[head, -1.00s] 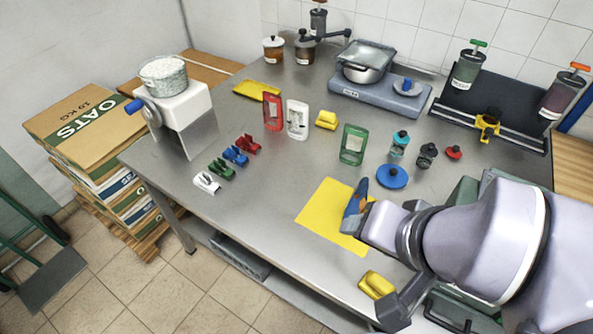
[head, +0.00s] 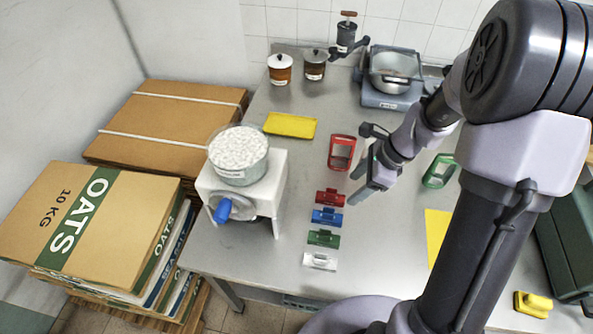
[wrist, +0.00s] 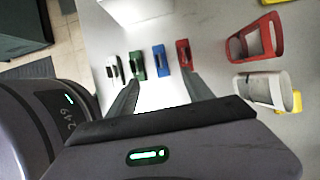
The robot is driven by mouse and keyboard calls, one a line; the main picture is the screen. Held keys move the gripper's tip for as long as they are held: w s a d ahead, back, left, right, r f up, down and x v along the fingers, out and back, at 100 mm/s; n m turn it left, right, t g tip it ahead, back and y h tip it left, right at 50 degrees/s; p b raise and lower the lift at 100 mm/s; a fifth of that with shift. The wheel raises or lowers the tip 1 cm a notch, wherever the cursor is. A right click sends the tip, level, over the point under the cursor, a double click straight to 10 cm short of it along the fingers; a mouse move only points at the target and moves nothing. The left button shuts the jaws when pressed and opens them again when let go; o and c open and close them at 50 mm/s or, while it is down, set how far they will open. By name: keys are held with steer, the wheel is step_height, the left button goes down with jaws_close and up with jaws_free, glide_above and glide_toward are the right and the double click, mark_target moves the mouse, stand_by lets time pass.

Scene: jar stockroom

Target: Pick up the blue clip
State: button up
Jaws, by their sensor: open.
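The blue clip (head: 327,217) lies on the steel table in a short row, between the red clip (head: 330,197) and the green clip (head: 323,238). The white clip (head: 320,261) is at the near end. My gripper (head: 354,188) is open and empty, above the table just right of the red and blue clips. In the wrist view the blue clip (wrist: 159,62) shows ahead, between the lines of my two fingers (wrist: 162,82), clear of both. The red clip (wrist: 184,55) and green clip (wrist: 137,65) flank it.
A red frame (head: 342,152) stands behind my gripper. A yellow board (head: 290,125) lies further back. Cardboard boxes (head: 85,220) are stacked at left. The table between scale and clips is bare.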

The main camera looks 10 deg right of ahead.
mark_target(330, 211)
steer(key=b+x, duration=0.1)
steer(key=x, duration=0.3)
steer(key=b+x, duration=0.2)
steer(key=x, duration=0.2)
steer(key=d+b+x, duration=0.1)
steer(key=b+x, duration=0.1)
steer(key=x, duration=0.2)
steer(key=shift+s+f, duration=0.15)
steer(key=shift+s, duration=0.05)
steer(key=b+x, duration=0.3)
steer(key=x, duration=0.2)
steer(key=shift+a+f, duration=0.15)
steer(key=shift+f, duration=0.15)
steer(key=shift+r, duration=0.15)
steer(key=shift+c, duration=0.2)
jaws_close()
steer(key=shift+r, duration=0.15)
